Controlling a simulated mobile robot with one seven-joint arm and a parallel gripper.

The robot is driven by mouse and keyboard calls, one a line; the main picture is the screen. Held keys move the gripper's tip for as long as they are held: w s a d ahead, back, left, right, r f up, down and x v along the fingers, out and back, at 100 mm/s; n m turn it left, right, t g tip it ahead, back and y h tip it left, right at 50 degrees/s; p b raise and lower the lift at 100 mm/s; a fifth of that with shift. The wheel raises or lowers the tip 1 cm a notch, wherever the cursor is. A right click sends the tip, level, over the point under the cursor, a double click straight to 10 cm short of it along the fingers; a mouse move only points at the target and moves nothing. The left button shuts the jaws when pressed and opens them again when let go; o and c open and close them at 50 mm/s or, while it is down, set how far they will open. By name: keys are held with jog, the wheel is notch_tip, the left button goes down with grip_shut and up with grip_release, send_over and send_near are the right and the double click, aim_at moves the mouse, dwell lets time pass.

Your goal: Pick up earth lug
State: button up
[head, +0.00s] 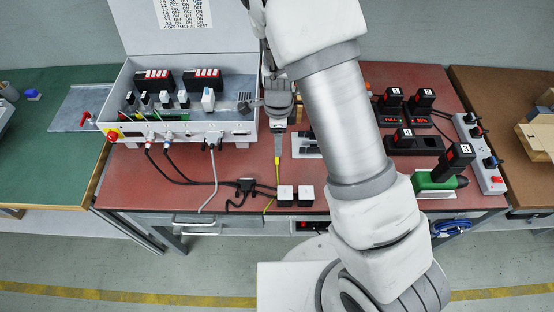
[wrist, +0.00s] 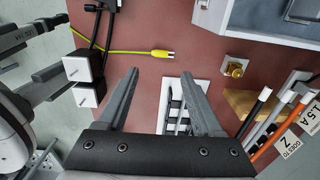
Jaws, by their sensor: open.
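A yellow cable (wrist: 125,51) lies across the red-brown bench top and ends in a yellow tip, which looks like the earth lug (wrist: 164,54). In the wrist view the lug is just beyond my fingertips and roughly centred between them. My gripper (wrist: 158,74) is open and empty, its two grey fingers apart. I cannot tell how high it is above the lug. In the head view the yellow cable (head: 268,205) runs near the bench's front edge; the lug is not clear there, below my arm.
Two white cubes (wrist: 76,66) stand close to the left finger. A white slotted rack (wrist: 171,92) shows between the fingers. A brass stud on a white plate (wrist: 235,68) and several coloured rods (wrist: 265,135) are to the right. A grey control box (head: 232,128) stands behind.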

aim_at(277, 159)
notch_tip(277, 159, down, 8)
jog(key=shift+w+a+b, duration=0.1)
jog(key=shift+a+b, duration=0.05)
jog(key=shift+b, duration=0.25)
grip_shut()
dwell(0.3)
